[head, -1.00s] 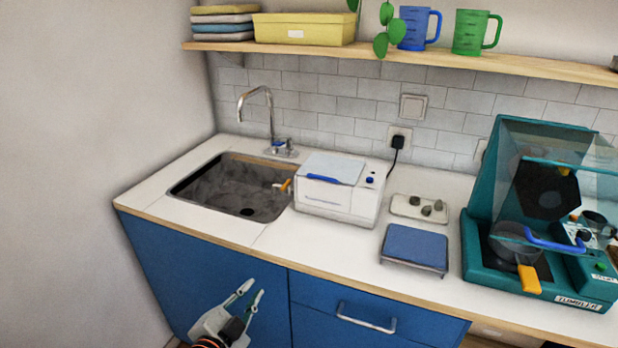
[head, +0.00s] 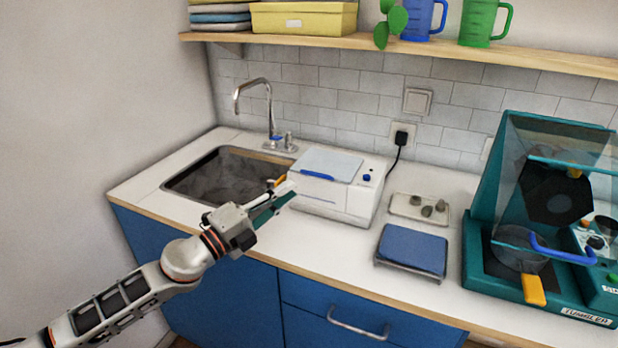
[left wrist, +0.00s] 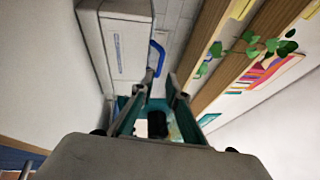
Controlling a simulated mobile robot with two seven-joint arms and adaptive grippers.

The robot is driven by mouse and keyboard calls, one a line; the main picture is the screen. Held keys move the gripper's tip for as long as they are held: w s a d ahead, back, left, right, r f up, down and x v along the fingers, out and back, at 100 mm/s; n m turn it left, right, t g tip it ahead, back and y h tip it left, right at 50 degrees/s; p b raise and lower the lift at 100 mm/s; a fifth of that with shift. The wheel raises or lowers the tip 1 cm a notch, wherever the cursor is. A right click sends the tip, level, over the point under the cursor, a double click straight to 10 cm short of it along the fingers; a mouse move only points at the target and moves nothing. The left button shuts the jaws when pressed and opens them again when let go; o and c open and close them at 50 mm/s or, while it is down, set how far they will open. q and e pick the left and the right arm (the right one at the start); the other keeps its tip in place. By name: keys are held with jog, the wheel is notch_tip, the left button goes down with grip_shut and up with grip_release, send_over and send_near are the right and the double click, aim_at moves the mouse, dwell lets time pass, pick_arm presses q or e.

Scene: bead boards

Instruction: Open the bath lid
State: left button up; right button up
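The bath is a white box (head: 335,204) on the counter beside the sink. Its pale blue-grey lid (head: 331,164) lies closed on top, with a blue handle (head: 317,175) along the front edge. The bath's white body (left wrist: 128,48) and blue handle (left wrist: 157,58) also show in the left wrist view. My left gripper (head: 289,191) is at the bath's front left, its fingers apart and empty. In the left wrist view the fingertips (left wrist: 162,80) point toward the handle; I cannot tell whether they touch it. My right gripper is not in view.
The sink (head: 215,175) with its tap (head: 269,105) is left of the bath. A tray of stones (head: 418,208), a blue-topped scale (head: 412,250) and a teal tumbler machine (head: 500,285) stand to the right. A shelf (head: 420,49) hangs above.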

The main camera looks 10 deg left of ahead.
pick_arm(q)
jog(key=x, duration=0.8)
jog(key=shift+s, duration=0.1)
grip_shut()
